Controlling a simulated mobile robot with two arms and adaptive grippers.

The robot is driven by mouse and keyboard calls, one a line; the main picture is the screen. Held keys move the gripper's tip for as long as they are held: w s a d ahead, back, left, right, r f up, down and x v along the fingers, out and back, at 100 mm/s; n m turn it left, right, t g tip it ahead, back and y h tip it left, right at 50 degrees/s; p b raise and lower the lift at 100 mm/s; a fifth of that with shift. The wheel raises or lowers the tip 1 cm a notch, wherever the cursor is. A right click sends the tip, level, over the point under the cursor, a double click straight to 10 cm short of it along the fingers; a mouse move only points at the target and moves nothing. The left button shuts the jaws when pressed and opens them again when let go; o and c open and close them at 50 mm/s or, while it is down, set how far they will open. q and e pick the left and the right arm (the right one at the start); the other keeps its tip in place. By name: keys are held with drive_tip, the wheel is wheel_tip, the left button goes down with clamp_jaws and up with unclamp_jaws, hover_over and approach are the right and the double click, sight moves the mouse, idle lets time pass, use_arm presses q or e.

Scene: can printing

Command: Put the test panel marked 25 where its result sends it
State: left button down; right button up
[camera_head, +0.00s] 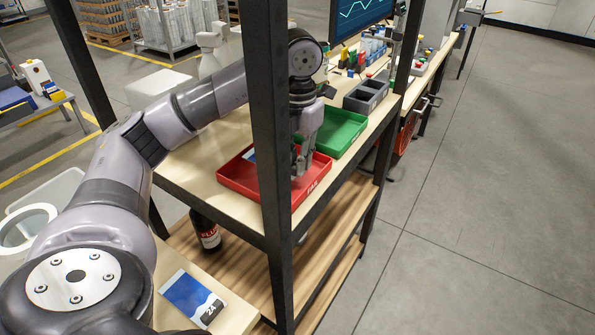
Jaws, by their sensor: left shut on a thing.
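My left gripper (299,164) points down over the red tray (317,187), whose front wall reads FAIL. It is shut, and a black shelf post hides part of it and what it holds. A small blue and white corner of a panel (249,156) shows just left of the post, over the red tray; its number is hidden. A green tray (343,131) stands right behind the red one. Another blue and white panel (188,295) lies on the lower left table, with a dark number label that seems to read 24. My right gripper is out of view.
The black shelf post (271,190) stands close in front of my gripper. A dark bottle (205,230) is on the lower shelf. A grey divided box (366,95) and a monitor (357,17) are farther back. The floor on the right is clear.

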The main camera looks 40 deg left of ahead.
use_arm(q)
wheel_tip(320, 180, down, 3)
drive_tip(key=shift+s+f+p, duration=0.1)
drive_tip(key=shift+f+p, duration=0.05)
drive_tip(key=shift+p, duration=0.15)
drive_tip(key=shift+f, duration=0.15)
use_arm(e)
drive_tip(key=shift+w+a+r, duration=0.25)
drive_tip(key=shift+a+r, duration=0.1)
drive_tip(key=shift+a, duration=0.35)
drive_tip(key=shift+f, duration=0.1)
use_arm(q)
drive_tip(key=c, duration=1.6)
unclamp_jaws()
drive_tip(key=shift+f, duration=0.1)
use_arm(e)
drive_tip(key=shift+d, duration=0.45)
